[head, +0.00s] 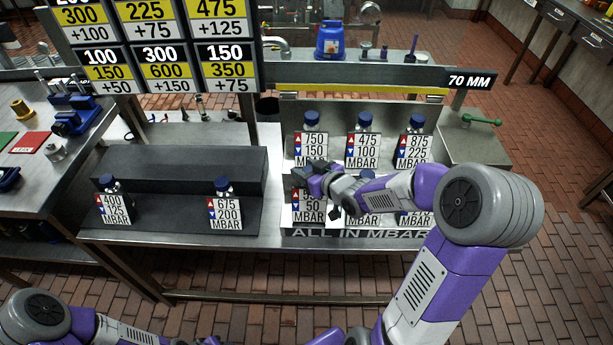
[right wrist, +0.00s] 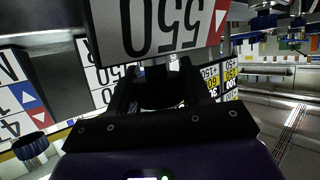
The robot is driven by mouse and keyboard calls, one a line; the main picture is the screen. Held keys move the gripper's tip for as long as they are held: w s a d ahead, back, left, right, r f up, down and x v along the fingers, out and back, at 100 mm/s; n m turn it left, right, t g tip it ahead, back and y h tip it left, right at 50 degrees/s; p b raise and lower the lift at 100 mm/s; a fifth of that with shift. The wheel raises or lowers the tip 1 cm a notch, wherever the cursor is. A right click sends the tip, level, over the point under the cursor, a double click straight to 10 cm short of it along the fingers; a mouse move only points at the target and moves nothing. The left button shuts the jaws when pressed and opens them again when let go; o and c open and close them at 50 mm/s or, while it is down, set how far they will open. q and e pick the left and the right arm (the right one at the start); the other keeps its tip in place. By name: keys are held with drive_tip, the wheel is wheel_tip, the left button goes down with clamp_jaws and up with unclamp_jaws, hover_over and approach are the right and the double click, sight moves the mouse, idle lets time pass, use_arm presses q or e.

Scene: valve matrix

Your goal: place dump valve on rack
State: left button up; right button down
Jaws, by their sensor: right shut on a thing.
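My right gripper (head: 318,186) is shut on a valve with a white label (head: 309,210). The gripper partly hides this label in the head view; in the right wrist view (right wrist: 160,28) it appears upside down and reads 550. The held valve is at the lower left of the steel rack (head: 290,122), which is marked ALL IN MBAR. I cannot tell whether it rests on the rack or hangs just above it. Behind it stand valves labelled 750/150 (head: 311,149), 475/100 (head: 363,151) and 875/225 (head: 413,153). My left gripper is not in view.
Two labelled valves, 400/125 (head: 115,210) and 675/200 (head: 225,215), stand on the dark stepped rack (head: 180,165) at left, with bare room between them. My right arm partly hides other lower-row valves.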

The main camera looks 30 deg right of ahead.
drive_tip(key=shift+f, duration=0.35)
drive_tip(key=c, duration=0.5)
unclamp_jaws()
drive_tip(key=shift+f, duration=0.1)
